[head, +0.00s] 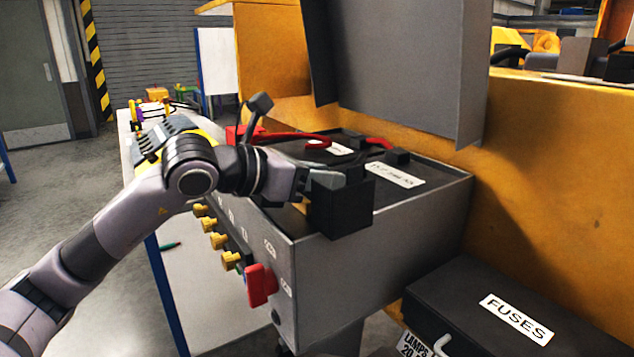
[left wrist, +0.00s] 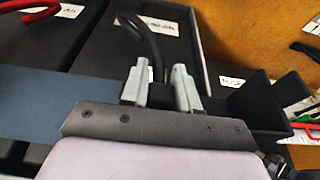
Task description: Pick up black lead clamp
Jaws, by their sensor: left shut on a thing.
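My left gripper (head: 322,179) reaches in from the left over the grey battery cabinet (head: 400,215). Its two grey fingers (left wrist: 160,90) are shut on the black lead clamp (left wrist: 160,96), which is mostly hidden between them in the left wrist view. The black lead (left wrist: 152,48) curves up and away from the clamp. In the head view the clamp is a small dark shape at the fingertips, and its lead (head: 372,149) runs back towards a black block (head: 398,156). Whether the clamp touches anything below cannot be told. My right gripper is not in view.
A black box (head: 340,212) sits at the cabinet's front corner, just below the gripper. A red lead (head: 300,137) lies across the cabinet top behind. The raised grey lid (head: 400,70) stands at the back. A black FUSES case (head: 470,290) is at lower right.

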